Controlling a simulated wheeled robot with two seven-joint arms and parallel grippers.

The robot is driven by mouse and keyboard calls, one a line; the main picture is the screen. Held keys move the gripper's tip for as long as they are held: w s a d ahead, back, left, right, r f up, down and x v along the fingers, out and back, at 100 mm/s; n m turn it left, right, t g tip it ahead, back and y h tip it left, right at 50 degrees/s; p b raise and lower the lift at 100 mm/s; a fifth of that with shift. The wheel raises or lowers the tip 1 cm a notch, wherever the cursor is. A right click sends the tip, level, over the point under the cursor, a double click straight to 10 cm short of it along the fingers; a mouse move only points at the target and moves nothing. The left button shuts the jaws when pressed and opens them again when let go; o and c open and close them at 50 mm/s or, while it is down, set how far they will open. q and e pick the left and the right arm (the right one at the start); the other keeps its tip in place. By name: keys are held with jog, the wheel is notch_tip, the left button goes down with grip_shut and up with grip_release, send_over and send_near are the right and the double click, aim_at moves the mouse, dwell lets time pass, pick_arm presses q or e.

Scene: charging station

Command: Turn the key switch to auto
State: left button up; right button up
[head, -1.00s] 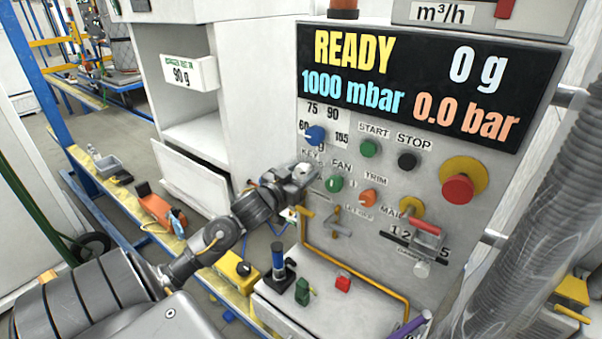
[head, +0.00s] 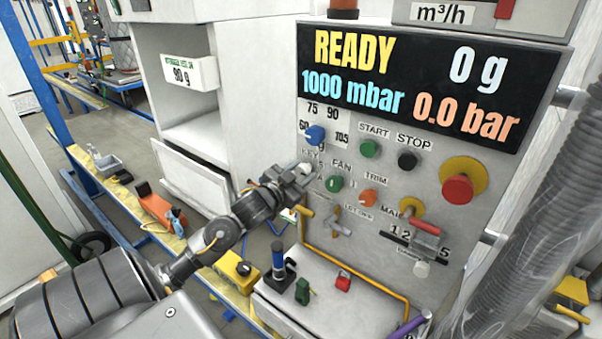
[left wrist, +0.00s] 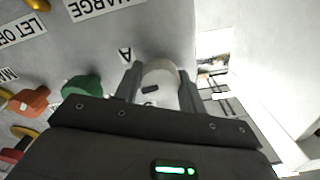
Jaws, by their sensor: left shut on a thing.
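The key switch (head: 306,168) is a pale round knob under the "KEY" label, at the left of the grey control panel (head: 440,285). My left gripper (head: 298,177) reaches it from the lower left. In the left wrist view, the two dark fingers (left wrist: 161,90) lie on either side of the pale knob (left wrist: 160,72) and are shut on it. A letter "A" label (left wrist: 125,55) shows beside the left finger. The knob's exact pointing is hard to tell, as the gripper hides part of it. My right gripper is not in view.
Close by on the panel are a blue knob (head: 315,135), a green fan knob (head: 334,184) and an orange trim knob (head: 367,197). A yellow pipe (head: 330,262) runs below. The display (head: 420,85) above reads "READY".

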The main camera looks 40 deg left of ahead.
pick_arm(q)
jog(key=m, duration=0.3)
jog(key=shift+m+b, duration=0.3)
jog(key=m+b, duration=0.1)
jog(key=m, duration=0.2)
jog(key=shift+m, duration=0.7)
jog(key=o, duration=1)
jog(key=shift+c, duration=0.2)
